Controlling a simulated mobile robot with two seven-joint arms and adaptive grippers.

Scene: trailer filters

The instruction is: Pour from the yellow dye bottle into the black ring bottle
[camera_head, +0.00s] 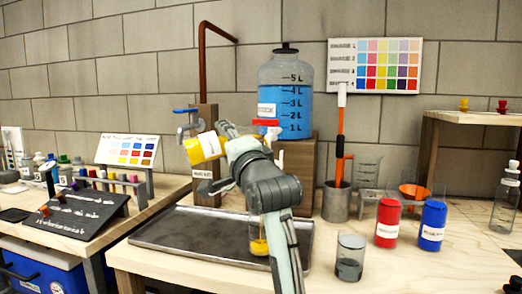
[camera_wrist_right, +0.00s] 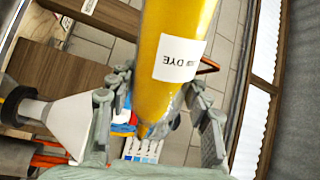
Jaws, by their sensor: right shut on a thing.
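My right gripper (camera_head: 226,140) is shut on the yellow dye bottle (camera_head: 203,148), holding it tilted almost on its side above the metal tray. The bottle and its white DYE label fill the upper middle of the right wrist view (camera_wrist_right: 172,75), between the fingers (camera_wrist_right: 160,105). A clear vessel (camera_head: 258,243) with yellow liquid at its bottom stands on the tray, partly behind my right arm. No black ring shows clearly on it, so I cannot tell whether it is the black ring bottle. My left gripper is not in view.
The metal tray (camera_head: 165,240) lies on the wooden table. Behind it are a tap (camera_head: 185,118) and a large blue-filled jug (camera_head: 285,95). Right of my arm stand a grey-filled beaker (camera_head: 350,258), a red container (camera_head: 388,222) and a blue one (camera_head: 432,225).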

